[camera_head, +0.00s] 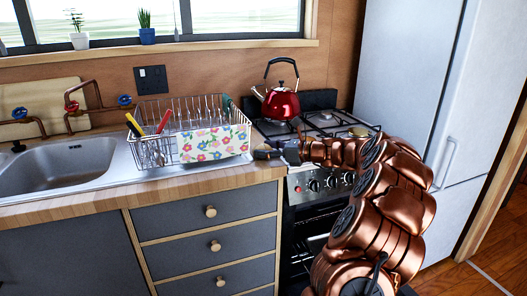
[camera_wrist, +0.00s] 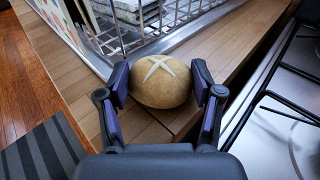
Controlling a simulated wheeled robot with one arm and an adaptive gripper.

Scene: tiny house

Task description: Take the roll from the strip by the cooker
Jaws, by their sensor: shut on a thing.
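The roll (camera_wrist: 161,83) is round and golden brown with a pale cross on top. In the wrist view it lies between the two fingers of my gripper (camera_wrist: 160,88), which is shut on it from both sides. The roll is over the narrow wooden counter strip (camera_wrist: 240,62) between the dish rack and the cooker (camera_wrist: 290,120). I cannot tell whether it still touches the wood. In the head view my gripper (camera_head: 268,154) is at the right end of the counter, beside the cooker (camera_head: 318,184), and the roll is hidden or too small to make out.
A red kettle (camera_head: 281,102) is on the cooker's back left. The sink (camera_head: 60,160) is farther left, and a tall fridge (camera_head: 412,70) is to the right.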

